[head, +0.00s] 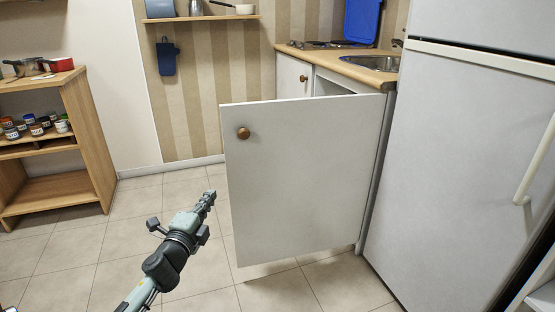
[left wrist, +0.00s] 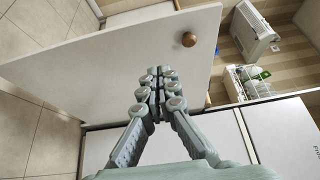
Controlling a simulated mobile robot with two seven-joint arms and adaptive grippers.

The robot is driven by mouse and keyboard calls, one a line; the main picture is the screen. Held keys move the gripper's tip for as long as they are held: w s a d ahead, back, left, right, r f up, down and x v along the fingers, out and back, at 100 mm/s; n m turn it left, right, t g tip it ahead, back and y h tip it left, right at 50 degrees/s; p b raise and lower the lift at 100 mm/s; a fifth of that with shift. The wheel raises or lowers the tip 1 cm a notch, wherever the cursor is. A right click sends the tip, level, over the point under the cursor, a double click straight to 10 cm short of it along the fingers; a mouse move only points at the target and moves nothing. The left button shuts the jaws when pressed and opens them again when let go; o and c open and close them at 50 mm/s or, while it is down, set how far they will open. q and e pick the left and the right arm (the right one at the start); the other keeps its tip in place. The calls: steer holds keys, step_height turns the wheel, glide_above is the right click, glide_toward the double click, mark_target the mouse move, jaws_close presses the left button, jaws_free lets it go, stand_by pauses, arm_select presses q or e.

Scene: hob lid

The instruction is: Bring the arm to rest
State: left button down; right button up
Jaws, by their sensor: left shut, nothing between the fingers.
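My left gripper (head: 208,198) is shut and empty in the head view, raised in front of the open cabinet door and left of its middle. In the left wrist view its fingers (left wrist: 158,85) meet, with the white door behind them. The white cabinet door (head: 305,180) stands swung open under the sink, its round brown knob (head: 243,133) at the upper left. The knob also shows in the left wrist view (left wrist: 189,39), apart from the fingers. My right gripper is in neither view.
A tall white fridge (head: 450,160) stands close on the right. A wooden shelf unit (head: 90,135) with jars is at the left. The counter (head: 340,66) with sink (head: 378,62) and hob (head: 325,44) is behind the door. Tiled floor (head: 120,240) is clear at the left.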

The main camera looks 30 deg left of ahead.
arm_select(q)
steer(key=s+d+f+n+g+p, duration=0.1)
steer(key=s+d+f+n+g, duration=0.25)
steer(key=f, duration=0.35)
steer(key=s+d+f+n+g, duration=0.25)
steer(key=s+f+n, duration=0.2)
steer(key=f, duration=0.25)
steer(key=s+d+f+n+g+h, duration=0.4)
steer(key=s+d+f+g, duration=0.3)
steer(key=s+d+f, duration=0.4)
steer(key=s+d+p, duration=0.1)
steer(key=s+d, duration=0.1)
steer(key=d, duration=0.2)
steer(key=shift+s+f+n+g, duration=0.15)
steer(key=shift+s+n+g, duration=0.15)
steer(key=shift+s+g, duration=0.1)
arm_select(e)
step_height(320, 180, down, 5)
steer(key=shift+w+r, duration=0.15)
arm_select(q)
steer(key=shift+w+a, duration=0.1)
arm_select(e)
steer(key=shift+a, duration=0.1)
